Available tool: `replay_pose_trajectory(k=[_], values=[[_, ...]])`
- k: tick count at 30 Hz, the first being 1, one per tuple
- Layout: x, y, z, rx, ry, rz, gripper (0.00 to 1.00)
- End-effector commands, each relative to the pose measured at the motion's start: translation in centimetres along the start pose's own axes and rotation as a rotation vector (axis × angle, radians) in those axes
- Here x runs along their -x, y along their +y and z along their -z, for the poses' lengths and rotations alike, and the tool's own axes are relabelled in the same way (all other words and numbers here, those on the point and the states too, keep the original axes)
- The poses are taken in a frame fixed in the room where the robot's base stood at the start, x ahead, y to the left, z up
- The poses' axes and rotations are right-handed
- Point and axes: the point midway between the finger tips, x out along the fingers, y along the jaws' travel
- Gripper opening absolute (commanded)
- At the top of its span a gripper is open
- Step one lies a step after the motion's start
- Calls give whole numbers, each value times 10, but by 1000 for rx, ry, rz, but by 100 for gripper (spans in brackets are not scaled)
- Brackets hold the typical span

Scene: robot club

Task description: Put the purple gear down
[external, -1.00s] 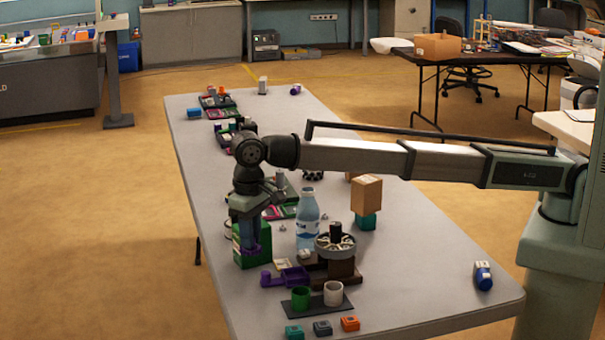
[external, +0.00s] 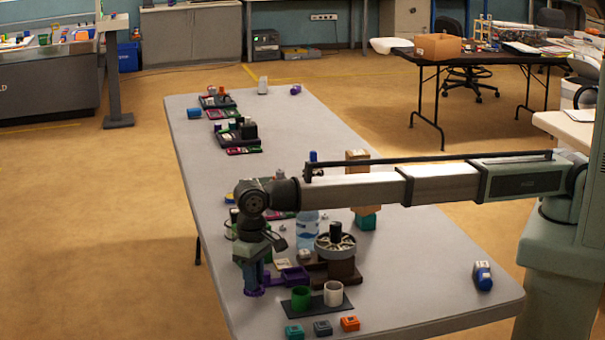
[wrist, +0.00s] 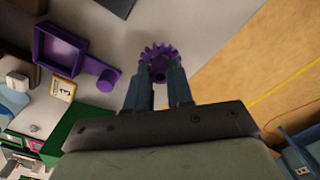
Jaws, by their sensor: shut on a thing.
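The purple gear (wrist: 158,53) is between the fingertips of my gripper (wrist: 160,78) in the wrist view, with its teeth facing outward. In the external view my gripper (external: 253,276) points down with the purple gear (external: 254,291) at its lower end, near the table's left edge. My gripper is shut on the gear. Whether the gear touches the table (external: 400,270) I cannot tell.
A purple tray with a round knob (wrist: 68,50) lies beside the gear. A green box (wrist: 68,135) is close by. The floor (wrist: 275,60) lies beyond the table edge.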

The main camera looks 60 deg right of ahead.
Motion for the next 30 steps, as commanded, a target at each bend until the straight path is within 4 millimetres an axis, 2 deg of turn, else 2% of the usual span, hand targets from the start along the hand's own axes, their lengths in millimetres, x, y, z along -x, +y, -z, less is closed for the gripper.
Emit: replay_pose_trajectory(k=[6,19,20,27,30], values=[[-27,0,0,0,-1,-1,0],[-32,0,0,0,0,0,0],[-32,0,0,0,0,0,22],[-32,0,0,0,0,0,45],[-32,0,0,0,0,0,47]])
